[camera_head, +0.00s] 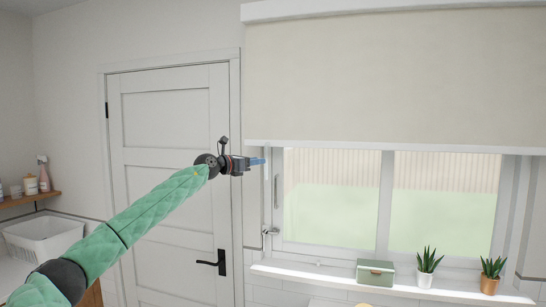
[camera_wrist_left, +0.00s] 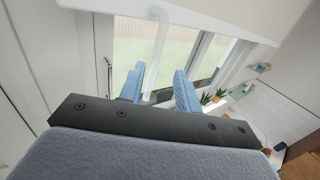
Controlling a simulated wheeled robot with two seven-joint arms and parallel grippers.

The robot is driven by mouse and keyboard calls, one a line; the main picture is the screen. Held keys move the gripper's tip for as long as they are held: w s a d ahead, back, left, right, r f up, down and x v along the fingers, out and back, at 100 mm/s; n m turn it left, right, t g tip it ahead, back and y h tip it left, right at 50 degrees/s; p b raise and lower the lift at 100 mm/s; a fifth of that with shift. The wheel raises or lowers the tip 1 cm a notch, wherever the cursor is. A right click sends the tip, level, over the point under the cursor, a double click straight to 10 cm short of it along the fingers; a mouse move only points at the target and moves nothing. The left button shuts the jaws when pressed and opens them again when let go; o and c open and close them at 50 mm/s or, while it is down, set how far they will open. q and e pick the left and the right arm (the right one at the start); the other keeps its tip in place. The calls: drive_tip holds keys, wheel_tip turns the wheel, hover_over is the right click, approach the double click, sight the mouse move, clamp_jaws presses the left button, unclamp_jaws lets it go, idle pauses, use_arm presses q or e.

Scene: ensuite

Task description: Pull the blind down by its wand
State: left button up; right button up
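The pale roller blind (camera_head: 390,75) hangs over the upper part of the window, with its white bottom bar (camera_head: 400,146) just above the middle of the head view. A white, slightly curved wand (camera_wrist_left: 157,60) runs down from the blind in the left wrist view. My left gripper (camera_head: 258,161) is at the left end of the bottom bar, a little below it. In the left wrist view its blue fingers (camera_wrist_left: 158,84) stand apart with the wand between them; I cannot tell whether either finger touches it. My right gripper is not in view.
A window sill (camera_head: 330,277) below holds a green box (camera_head: 375,273) and two potted plants (camera_head: 427,268) (camera_head: 490,275). A window handle (camera_head: 276,191) is below the gripper. A closed white door (camera_head: 170,150) is to the left. A white basket (camera_head: 43,238) stands at far left.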

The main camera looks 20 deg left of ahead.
use_arm(q)
drive_tip(key=p+x, duration=0.5)
drive_tip(key=x, duration=0.2)
drive_tip(key=shift+w+r, duration=0.3)
drive_tip(key=shift+w, duration=0.15)
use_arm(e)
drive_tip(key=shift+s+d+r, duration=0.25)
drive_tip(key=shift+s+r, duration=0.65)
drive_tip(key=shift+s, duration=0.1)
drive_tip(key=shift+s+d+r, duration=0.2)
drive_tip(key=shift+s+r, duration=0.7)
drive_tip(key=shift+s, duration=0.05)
use_arm(q)
drive_tip(key=shift+a, duration=0.1)
drive_tip(key=shift+c, duration=0.6)
clamp_jaws()
